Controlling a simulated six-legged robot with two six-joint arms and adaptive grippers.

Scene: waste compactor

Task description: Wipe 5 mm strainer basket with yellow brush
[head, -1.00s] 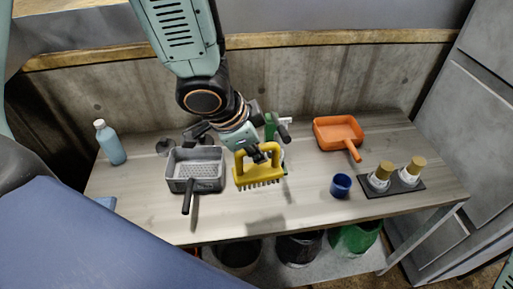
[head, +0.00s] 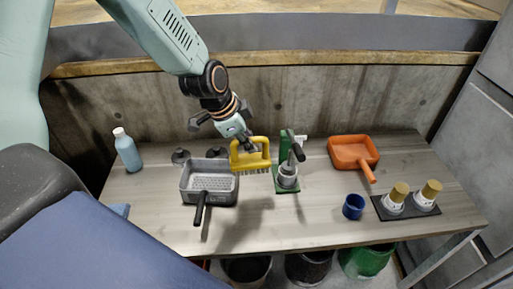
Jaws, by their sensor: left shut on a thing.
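The yellow brush (head: 250,160) has a loop handle and bristles pointing down. My left gripper (head: 247,143) is shut on its handle and holds it above the table, with a shadow below. The grey strainer basket (head: 209,182) stands on the table just left of the brush. It has a perforated floor and a black handle towards the front. The brush is close to the basket's right rim; I cannot tell whether they touch. My right gripper is not in view.
A green stand with a grey lever press (head: 287,177) is right of the brush. An orange scoop (head: 352,151), a blue cup (head: 353,206) and two brown-topped containers (head: 411,199) stand further right. A blue bottle (head: 127,151) is at far left. The front middle of the table (head: 270,228) is clear.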

